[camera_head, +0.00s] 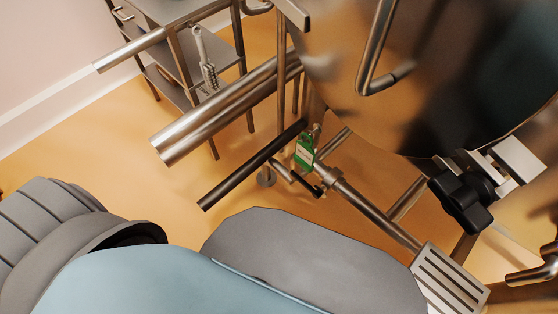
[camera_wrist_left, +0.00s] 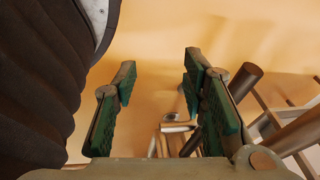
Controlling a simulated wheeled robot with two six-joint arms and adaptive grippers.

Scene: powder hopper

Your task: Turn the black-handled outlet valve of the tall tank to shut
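The tall tank (camera_head: 420,90) is a shiny steel vessel filling the upper right of the head view. Below it an outlet pipe (camera_head: 370,212) runs diagonally, with a green tag (camera_head: 305,150) near its upper left end. A short black handle (camera_head: 306,184) seems to sit just below the tag; its valve position is too small to tell. In the left wrist view my left gripper (camera_wrist_left: 160,65) is open and empty, its green-padded fingers apart. A thin metal pipe (camera_wrist_left: 178,127) shows beyond and between them. My left fingers are hidden in the head view. My right gripper is not in view.
A long dark bar (camera_head: 250,166) and thick steel tubes (camera_head: 225,108) lie left of the valve. A black knob clamp (camera_head: 465,198) is on the tank's lower edge. A steel shelf stand (camera_head: 185,55) is at upper left. Open orange floor (camera_head: 110,150) lies at left.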

